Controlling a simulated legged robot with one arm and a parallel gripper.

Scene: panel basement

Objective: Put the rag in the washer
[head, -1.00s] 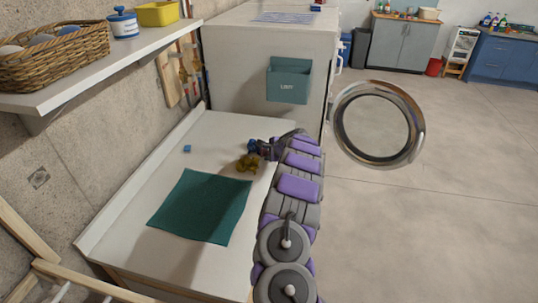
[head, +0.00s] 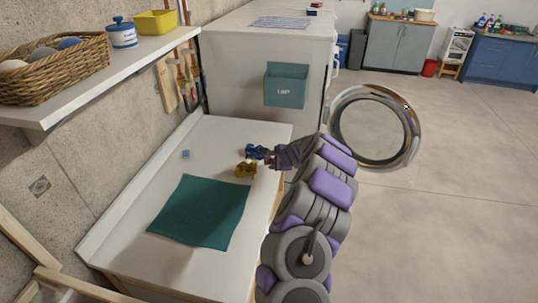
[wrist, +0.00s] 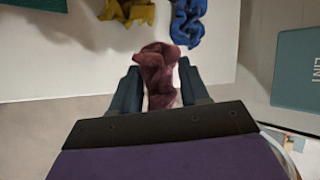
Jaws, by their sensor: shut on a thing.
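My gripper (wrist: 160,88) is shut on a crumpled maroon rag (wrist: 158,68), which stands up between the two fingers in the wrist view. In the head view my gripper (head: 276,157) is at the right edge of the white counter, and the rag is barely visible there. The washer is the large white machine (head: 235,65) behind the counter. Its round glass door (head: 415,140) with a metal rim stands open to the right. The washer's opening is hidden from view.
A blue cloth (head: 256,152) and a mustard cloth (head: 246,170) lie on the counter (head: 130,205) left of my gripper. A green mat (head: 200,212) and a small blue cube (head: 185,153) lie there too. A teal lint bin (head: 286,88) hangs on the machine. The floor at right is clear.

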